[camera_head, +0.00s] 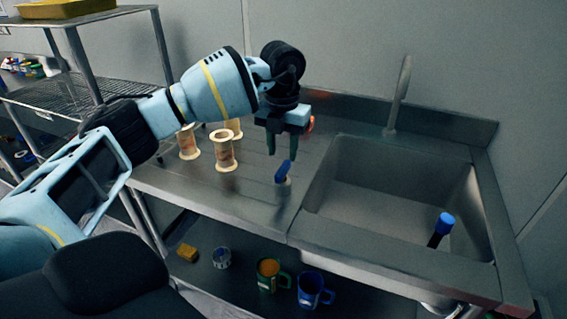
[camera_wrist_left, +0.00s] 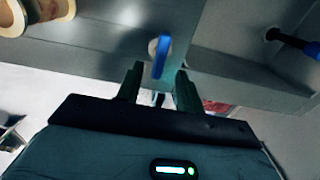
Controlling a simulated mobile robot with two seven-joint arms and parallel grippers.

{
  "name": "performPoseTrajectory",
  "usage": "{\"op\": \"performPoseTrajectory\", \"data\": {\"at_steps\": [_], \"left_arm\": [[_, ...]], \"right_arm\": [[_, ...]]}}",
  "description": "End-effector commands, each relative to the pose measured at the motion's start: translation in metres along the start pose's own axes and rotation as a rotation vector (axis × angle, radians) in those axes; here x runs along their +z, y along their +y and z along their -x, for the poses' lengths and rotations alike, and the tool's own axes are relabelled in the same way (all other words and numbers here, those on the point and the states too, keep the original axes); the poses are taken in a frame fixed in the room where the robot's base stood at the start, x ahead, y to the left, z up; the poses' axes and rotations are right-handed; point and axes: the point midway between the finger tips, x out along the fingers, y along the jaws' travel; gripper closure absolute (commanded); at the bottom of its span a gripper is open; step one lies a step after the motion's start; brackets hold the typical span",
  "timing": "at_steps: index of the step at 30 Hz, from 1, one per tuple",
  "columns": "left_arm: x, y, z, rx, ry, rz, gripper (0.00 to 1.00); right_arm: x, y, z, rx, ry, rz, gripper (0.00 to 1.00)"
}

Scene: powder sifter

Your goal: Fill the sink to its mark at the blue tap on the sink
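The blue tap handle (camera_head: 283,171) stands on the steel counter just left of the sink (camera_head: 345,141). It is tilted and also shows in the left wrist view (camera_wrist_left: 161,57), ahead of the gap between my fingertips. My left gripper (camera_head: 283,155) points down just above and behind the handle, open, with nothing visible between its fingers. The grey spout (camera_head: 398,100) rises behind the sink. I cannot make out water or a fill mark. My right gripper is not in view.
Several cream spool-shaped pieces (camera_head: 226,152) stand on the counter left of my gripper. A small red thing (camera_head: 310,123) is partly hidden behind it. A green mug (camera_head: 268,282), a blue mug (camera_head: 310,290) and a yellow block (camera_head: 188,252) sit on the lower shelf.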

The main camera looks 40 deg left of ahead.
Motion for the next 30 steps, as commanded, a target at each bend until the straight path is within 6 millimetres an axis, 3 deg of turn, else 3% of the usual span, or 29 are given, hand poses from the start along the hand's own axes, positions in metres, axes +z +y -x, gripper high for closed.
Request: {"op": "performPoseTrajectory", "data": {"at_steps": [9, 21, 30], "left_arm": [[0.0, 0.0, -0.042, 0.0, 0.001, -0.001, 0.63], [0.0, 0.0, -0.05, 0.0, 0.0, -0.001, 0.63], [0.0, 0.0, -0.05, 0.0, 0.0, -0.001, 1.0]], "right_arm": [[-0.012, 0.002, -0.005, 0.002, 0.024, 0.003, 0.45], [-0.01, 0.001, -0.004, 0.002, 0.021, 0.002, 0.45], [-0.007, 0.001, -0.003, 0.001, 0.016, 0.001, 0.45]]}}
